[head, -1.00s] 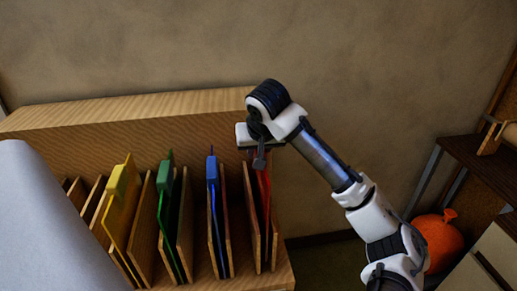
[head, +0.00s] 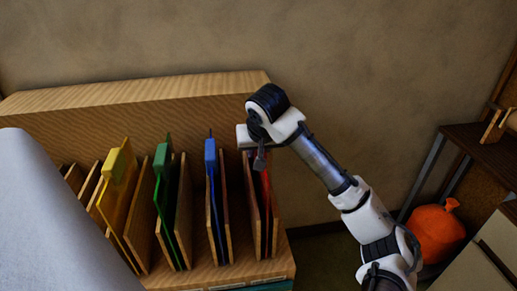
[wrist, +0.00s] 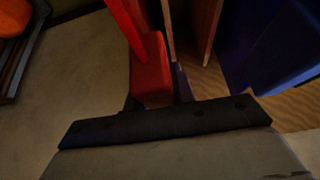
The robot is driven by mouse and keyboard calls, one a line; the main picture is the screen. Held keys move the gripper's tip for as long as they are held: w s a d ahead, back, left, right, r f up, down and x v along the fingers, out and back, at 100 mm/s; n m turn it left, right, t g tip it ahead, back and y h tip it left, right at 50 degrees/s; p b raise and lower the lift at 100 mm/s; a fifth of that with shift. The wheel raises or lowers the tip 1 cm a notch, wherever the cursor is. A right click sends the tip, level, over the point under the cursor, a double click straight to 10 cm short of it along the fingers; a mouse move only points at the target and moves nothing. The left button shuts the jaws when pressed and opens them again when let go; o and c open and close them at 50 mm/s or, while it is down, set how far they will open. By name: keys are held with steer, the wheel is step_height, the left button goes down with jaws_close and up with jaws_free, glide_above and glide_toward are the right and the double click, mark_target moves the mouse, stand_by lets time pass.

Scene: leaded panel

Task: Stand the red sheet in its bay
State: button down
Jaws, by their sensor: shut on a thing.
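The red sheet (head: 265,190) stands upright between two wooden dividers in the rightmost bay of the wooden rack (head: 130,100). My gripper (head: 260,158) is at its upper edge, shut on it. In the wrist view the red sheet (wrist: 132,25) has a thicker red tab (wrist: 152,75) at the jaws, and the dark gripper bar hides what lies below. The arm partly covers the sheet in the head view, and I cannot tell whether its lower edge touches the bay floor.
Blue (head: 211,155), green (head: 162,160) and yellow (head: 120,165) sheets stand in bays to the left. A grey surface (head: 50,220) covers the left foreground. An orange sack (head: 435,232) and dark shelf (head: 485,150) are at right.

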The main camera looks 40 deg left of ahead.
steer(key=shift+r, duration=0.1)
steer(key=c, duration=1.1)
jaws_free()
steer(key=shift+c, duration=0.2)
steer(key=shift+o, duration=0.3)
steer(key=b+v, duration=0.1)
steer(key=v, duration=1.2)
steer(key=shift+s+d+r, duration=0.15)
steer(key=shift+s+r, duration=0.05)
steer(key=shift+r, duration=0.1)
